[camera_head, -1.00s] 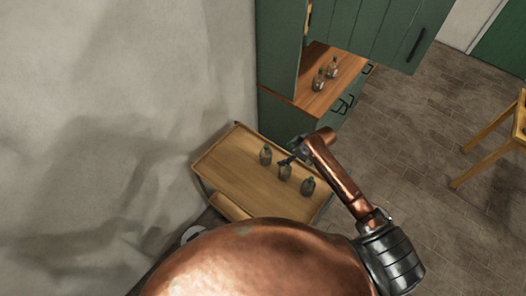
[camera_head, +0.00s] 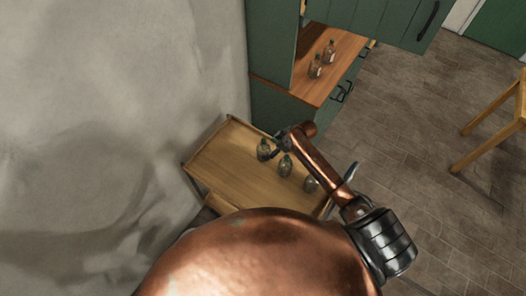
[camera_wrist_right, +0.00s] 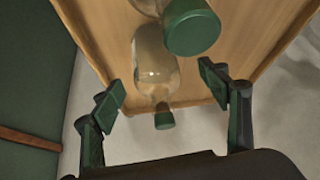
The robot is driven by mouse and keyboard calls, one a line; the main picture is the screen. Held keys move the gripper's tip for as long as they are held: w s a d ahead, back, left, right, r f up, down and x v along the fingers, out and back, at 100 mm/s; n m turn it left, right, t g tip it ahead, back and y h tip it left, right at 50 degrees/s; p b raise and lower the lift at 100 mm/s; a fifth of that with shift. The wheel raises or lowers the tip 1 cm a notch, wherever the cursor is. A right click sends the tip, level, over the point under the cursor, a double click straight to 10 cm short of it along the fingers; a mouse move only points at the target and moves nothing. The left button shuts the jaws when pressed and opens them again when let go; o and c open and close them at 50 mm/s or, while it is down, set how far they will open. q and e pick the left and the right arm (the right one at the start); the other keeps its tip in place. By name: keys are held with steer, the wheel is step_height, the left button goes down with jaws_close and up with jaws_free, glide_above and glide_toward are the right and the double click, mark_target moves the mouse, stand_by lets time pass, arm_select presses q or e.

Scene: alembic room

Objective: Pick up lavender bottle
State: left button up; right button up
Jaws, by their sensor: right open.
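Three small glass bottles stand on a wooden tray table (camera_head: 232,178): a far-left one (camera_head: 264,150), a middle one (camera_head: 285,166) and a near-right one (camera_head: 310,184) partly behind my arm. I cannot tell which holds lavender. My right gripper (camera_head: 277,147) is close beside the far-left bottle, at its right. In the right wrist view my open gripper (camera_wrist_right: 164,88) has one green-padded finger on each side of a clear bottle (camera_wrist_right: 156,68) with a green cap. My left gripper is out of view.
Two more bottles (camera_head: 316,66) (camera_head: 330,51) stand on the wooden counter (camera_head: 318,92) of a green cabinet behind the tray table. A rough plaster wall (camera_head: 110,110) is at the left. A wooden chair or table (camera_head: 495,133) stands at the right, with open floor between.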

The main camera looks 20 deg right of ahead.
mark_target(265, 149)
steer(key=shift+w+d+x, duration=0.1)
steer(key=shift+d+x, duration=0.05)
steer(key=shift+x, duration=1.2)
steer(key=shift+w+d+x, duration=0.15)
steer(key=shift+x, duration=1.2)
steer(key=shift+c, duration=0.4)
steer(key=c, duration=1.4)
steer(key=shift+c, duration=0.7)
steer(key=shift+r, duration=0.15)
